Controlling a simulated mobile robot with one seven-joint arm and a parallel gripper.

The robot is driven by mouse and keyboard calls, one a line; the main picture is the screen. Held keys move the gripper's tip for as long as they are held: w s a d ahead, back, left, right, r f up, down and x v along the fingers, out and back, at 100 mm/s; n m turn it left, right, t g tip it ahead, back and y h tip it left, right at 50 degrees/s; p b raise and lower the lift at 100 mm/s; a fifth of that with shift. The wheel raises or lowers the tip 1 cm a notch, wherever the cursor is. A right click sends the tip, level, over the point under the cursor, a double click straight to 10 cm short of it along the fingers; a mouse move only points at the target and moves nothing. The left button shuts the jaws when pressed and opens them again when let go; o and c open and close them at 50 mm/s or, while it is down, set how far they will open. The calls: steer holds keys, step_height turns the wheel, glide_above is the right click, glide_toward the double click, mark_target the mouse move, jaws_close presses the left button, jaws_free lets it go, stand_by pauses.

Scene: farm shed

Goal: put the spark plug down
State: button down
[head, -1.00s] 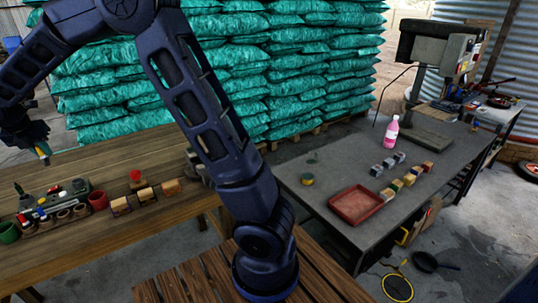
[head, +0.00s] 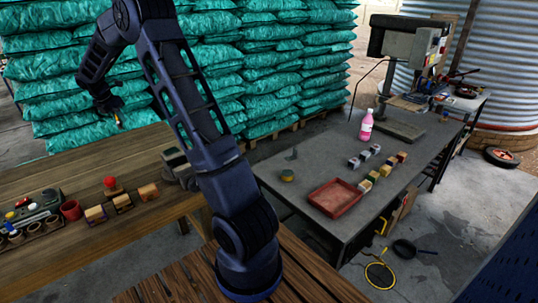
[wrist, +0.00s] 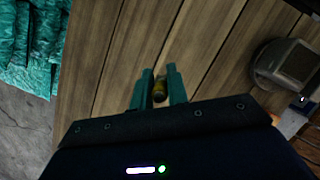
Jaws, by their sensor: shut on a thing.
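My gripper (head: 112,108) is at the upper left of the head view, raised beyond the far edge of the wooden bench (head: 100,165) in the picture. In the wrist view my gripper (wrist: 160,72) has its two teal fingers shut on the spark plug (wrist: 159,90), a small yellowish and dark piece between them. Its orange-yellow end (head: 118,121) shows small under the gripper in the head view. The wrist view shows bare bench planks (wrist: 130,50) below the fingers. Most of the spark plug's body is hidden by the fingers.
Blocks (head: 122,203), a red knob (head: 110,183), a red pot (head: 70,209) and a tray of small items stand on the bench's near side. A grey object (wrist: 290,62) is right of the fingers. A grey table with a red tray (head: 335,198) stands right.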

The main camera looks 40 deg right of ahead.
steer(key=w+d+f+m+g, duration=0.1)
steer(key=d+f+m, duration=0.1)
steer(key=d, duration=1.1)
steer(key=w+d+f+m, duration=0.1)
steer(key=d+m, duration=0.1)
steer(key=d, duration=1.1)
steer(key=s+d+f+m+g, duration=0.1)
steer(key=s+d+f+m, duration=0.35)
steer(key=d, duration=1.15)
steer(key=s+d+m+g, duration=0.1)
steer(key=s+d, duration=0.7)
steer(key=d, duration=0.7)
steer(key=s+d+f+m+g, duration=0.1)
steer(key=s+d+f+m, duration=0.15)
steer(key=s+d, duration=0.9)
steer(key=s+d+f+m+g, duration=0.1)
steer(key=s+d+f+m, duration=0.15)
steer(key=s+d, duration=0.7)
steer(key=s+d+f+m+g, duration=0.1)
steer(key=s+d+f+m, duration=0.15)
steer(key=s+d, duration=0.7)
steer(key=w+f, duration=0.1)
steer(key=f, duration=0.5)
steer(key=w+d+f, duration=0.1)
steer(key=f, duration=0.5)
steer(key=w+d+f, duration=0.1)
steer(key=f, duration=0.5)
steer(key=shift+d+f, duration=0.15)
steer(key=shift+d, duration=0.05)
steer(key=shift+f, duration=0.15)
